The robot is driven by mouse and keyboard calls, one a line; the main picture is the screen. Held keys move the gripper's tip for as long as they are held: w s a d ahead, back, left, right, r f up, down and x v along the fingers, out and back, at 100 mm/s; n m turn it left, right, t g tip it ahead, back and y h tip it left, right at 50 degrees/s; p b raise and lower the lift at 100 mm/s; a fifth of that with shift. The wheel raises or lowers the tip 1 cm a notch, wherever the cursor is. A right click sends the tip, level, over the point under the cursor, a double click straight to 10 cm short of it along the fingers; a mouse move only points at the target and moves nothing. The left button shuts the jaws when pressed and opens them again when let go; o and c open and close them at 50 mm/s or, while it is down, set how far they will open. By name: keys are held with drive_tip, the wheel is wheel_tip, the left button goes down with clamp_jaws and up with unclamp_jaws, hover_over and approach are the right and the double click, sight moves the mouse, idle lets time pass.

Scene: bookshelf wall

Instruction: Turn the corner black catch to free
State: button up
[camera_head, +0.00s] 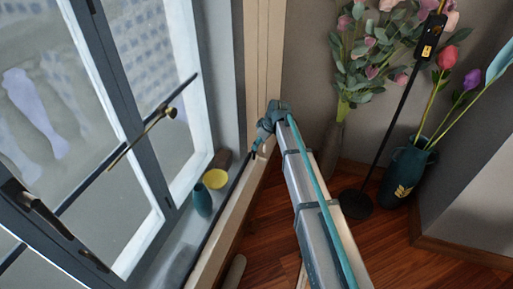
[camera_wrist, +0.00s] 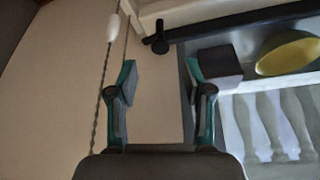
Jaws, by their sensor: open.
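A small black catch (camera_wrist: 158,41) with a rounded end shows near the top middle of the wrist view, at the left end of a dark bar by a pale frame. My gripper is open and empty in the wrist view (camera_wrist: 161,80); its two teal-and-grey fingers are spread apart. The catch lies beyond the fingertips, roughly in line with the gap between them, and looks apart from both. In the head view my gripper (camera_head: 259,146) is at the window's far lower corner. I cannot make out the catch clearly there.
A yellow bowl (camera_head: 214,179), a teal vase (camera_head: 202,201) and a dark block (camera_head: 221,160) stand on the windowsill. The block (camera_wrist: 220,66) is close beside the right finger in the wrist view. A white-ended cord (camera_wrist: 112,28) hangs left. A lamp (camera_head: 356,204) and flower vase (camera_head: 405,175) stand right.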

drive_tip(key=v, duration=0.7)
drive_tip(key=shift+a, duration=0.1)
